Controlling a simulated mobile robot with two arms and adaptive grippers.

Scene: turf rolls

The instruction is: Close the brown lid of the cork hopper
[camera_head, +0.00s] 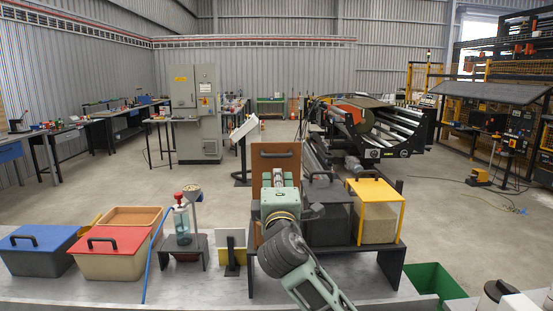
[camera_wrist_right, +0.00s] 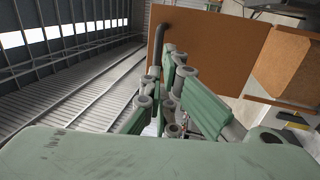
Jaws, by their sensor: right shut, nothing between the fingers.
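The brown lid (camera_head: 262,163) of the cork hopper stands upright, swung open, with a dark handle near its top edge. My right gripper (camera_head: 279,176) is in front of the lid, shut with nothing held. The hopper below the lid is mostly hidden by my right arm. In the right wrist view the lid (camera_wrist_right: 220,55) is a broad brown panel beyond the fingers (camera_wrist_right: 172,88), and its dark handle (camera_wrist_right: 158,42) shows at its left edge. I cannot tell whether the fingers touch the lid. My left gripper is not in view.
A dark-lidded hopper (camera_head: 330,222) and a yellow-framed hopper (camera_head: 378,203) stand right of the lid on the black stand (camera_head: 390,262). To the left are a bottle (camera_head: 181,221) on a small stand, a red-lidded bin (camera_head: 112,241) and a blue-lidded bin (camera_head: 38,239).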

